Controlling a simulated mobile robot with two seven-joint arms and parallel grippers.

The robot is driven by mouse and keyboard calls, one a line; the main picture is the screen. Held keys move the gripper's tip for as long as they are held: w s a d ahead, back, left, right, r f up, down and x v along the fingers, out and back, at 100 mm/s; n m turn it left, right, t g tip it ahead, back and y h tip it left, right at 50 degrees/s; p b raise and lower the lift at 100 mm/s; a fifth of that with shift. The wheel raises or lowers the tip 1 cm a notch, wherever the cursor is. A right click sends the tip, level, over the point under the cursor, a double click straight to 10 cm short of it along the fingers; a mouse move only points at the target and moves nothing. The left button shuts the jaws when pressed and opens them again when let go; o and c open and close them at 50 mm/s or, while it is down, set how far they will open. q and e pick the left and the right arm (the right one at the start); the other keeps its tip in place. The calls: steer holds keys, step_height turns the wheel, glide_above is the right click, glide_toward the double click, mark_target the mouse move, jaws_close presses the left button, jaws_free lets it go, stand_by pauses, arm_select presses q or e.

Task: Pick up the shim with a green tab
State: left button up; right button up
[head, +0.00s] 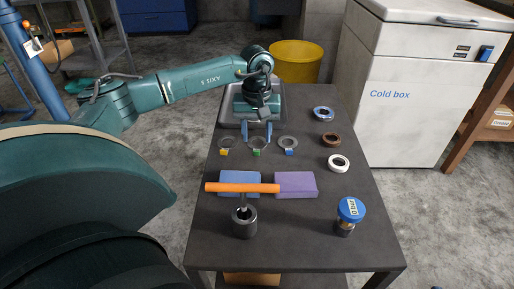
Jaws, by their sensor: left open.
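The shim with a green tab (257,152) is a thin grey ring lying flat on the dark table, the middle of a row of three shims. To its left is a shim with a yellow tab (224,152), to its right one with a blue tab (290,152). My left gripper (257,134) reaches down from the back with its two blue fingers apart, one at each side of the green-tab shim's far part. The fingers appear very near the ring; I cannot tell whether they touch it. My right gripper is not in view.
A metal tray (283,101) lies behind the shims, partly under my left arm. Several rings (339,163) lie along the right.

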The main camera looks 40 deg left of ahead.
mark_target(256, 147)
arm_select(q)
step_height(256, 147, down, 5)
steer(key=shift+f+b, duration=0.1)
steer(key=shift+b, duration=1.05)
jaws_close()
